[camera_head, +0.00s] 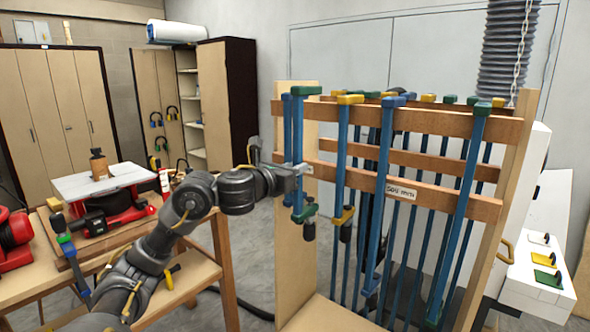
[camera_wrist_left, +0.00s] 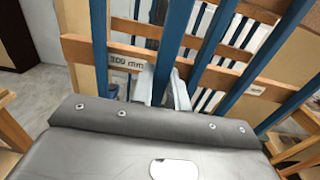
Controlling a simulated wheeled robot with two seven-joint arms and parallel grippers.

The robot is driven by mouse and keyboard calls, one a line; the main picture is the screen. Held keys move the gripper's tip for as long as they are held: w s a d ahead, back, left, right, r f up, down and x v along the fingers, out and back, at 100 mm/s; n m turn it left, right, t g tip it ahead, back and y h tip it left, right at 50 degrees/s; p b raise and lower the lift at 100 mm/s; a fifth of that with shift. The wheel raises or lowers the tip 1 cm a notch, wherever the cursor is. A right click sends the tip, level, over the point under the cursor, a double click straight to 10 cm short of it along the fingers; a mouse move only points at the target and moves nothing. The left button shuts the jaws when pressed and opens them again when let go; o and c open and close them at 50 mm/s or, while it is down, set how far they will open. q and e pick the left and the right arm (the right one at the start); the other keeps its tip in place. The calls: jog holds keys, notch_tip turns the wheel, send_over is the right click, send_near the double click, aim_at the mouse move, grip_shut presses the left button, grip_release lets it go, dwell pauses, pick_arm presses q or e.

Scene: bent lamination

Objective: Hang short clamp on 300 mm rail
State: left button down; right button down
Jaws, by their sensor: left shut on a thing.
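A short clamp (camera_head: 299,130) with a blue bar, a green head and a green lower jaw stands upright at the left end of the rack. My left gripper (camera_head: 302,169) is shut on its bar, about halfway down. In the left wrist view the gripper fingers (camera_wrist_left: 163,88) close around the blue bar (camera_wrist_left: 178,45). The 300 mm rail (camera_wrist_left: 205,75) bears a "300 mm" label just left of the fingers. My right gripper is not in view.
Another blue bar (camera_head: 288,140) stands close beside the held clamp. A clamp with yellow ends (camera_head: 342,150) hangs to the right, then several longer blue clamps. The lower front rail has a "500 mm" label (camera_head: 401,189). A workbench (camera_head: 180,285) with tools stands at left.

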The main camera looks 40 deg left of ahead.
pick_arm(q)
jog(key=shift+w, duration=0.15)
jog(key=w+b, duration=0.1)
jog(key=w, duration=0.3)
jog(key=shift+w+a+b, duration=0.1)
jog(key=shift+b, duration=0.2)
dwell(0.6)
jog(key=shift+w, duration=0.2)
jog(key=shift+w+b, duration=0.65)
jog(key=shift+w, duration=1)
jog(key=shift+r, duration=0.1)
